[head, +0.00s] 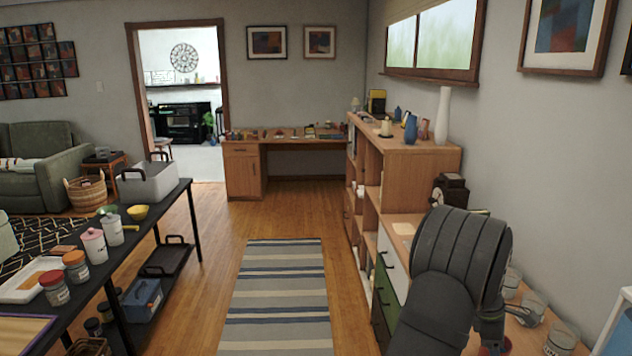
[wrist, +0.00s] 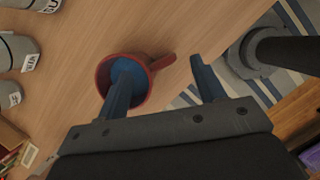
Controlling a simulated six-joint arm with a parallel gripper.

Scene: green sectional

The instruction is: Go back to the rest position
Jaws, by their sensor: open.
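My gripper (wrist: 159,68) is open in the wrist view, its two dark fingers apart. A red mug (wrist: 104,72) with a blue inside is on the light wood surface (wrist: 200,22), its opening facing the camera and its handle to the right. The left finger overlaps the mug's opening; I cannot tell whether it is inside or touching. The right finger is beyond the handle, over the surface's edge. In the head view my dark arm fills the lower right and hides most of my gripper and the mug.
Several labelled jars (wrist: 20,50) stand left of the mug. In the head view, glass jars (head: 532,308) stand right of my arm, and a taller wooden shelf (head: 420,160) rises behind it. A black table (head: 176,200) is at left. The striped rug (head: 280,290) is clear.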

